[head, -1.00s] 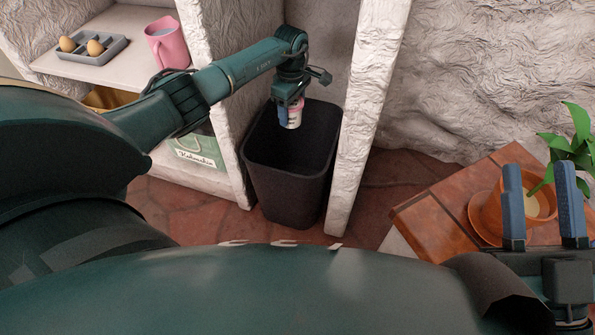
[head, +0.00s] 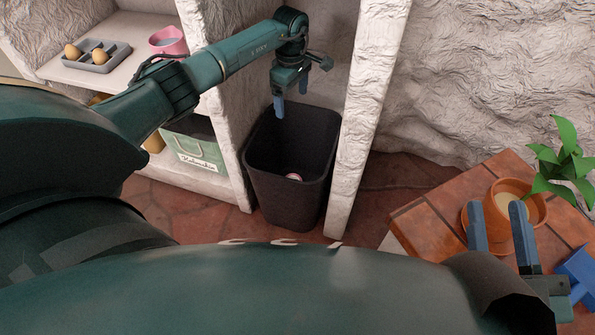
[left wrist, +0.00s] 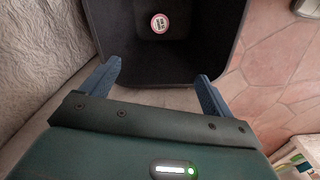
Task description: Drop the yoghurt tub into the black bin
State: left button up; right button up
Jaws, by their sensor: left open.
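The yoghurt tub (head: 294,177) lies at the bottom of the black bin (head: 262,195), mostly hidden by the bin's front wall. In the left wrist view the tub (left wrist: 160,23) shows as a small round pinkish-red and white shape on the floor of the bin (left wrist: 190,76). My left gripper (head: 291,94) is open and empty above the bin's back part; its two blue fingers (left wrist: 158,72) are spread in the left wrist view. My right gripper (head: 496,208) is open and empty at the right, over the tiled table, apart from the tub.
The bin stands between white rough walls (head: 365,120). A potted plant (head: 520,188) and a blue object (head: 577,275) are at the right.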

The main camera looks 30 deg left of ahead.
pick_arm(q)
notch_tip(320, 180, up, 6)
jog(key=p, duration=0.1)
jog(key=shift+r+p, duration=0.25)
jog(key=shift+p, duration=0.1)
jog(key=shift+s, duration=0.1)
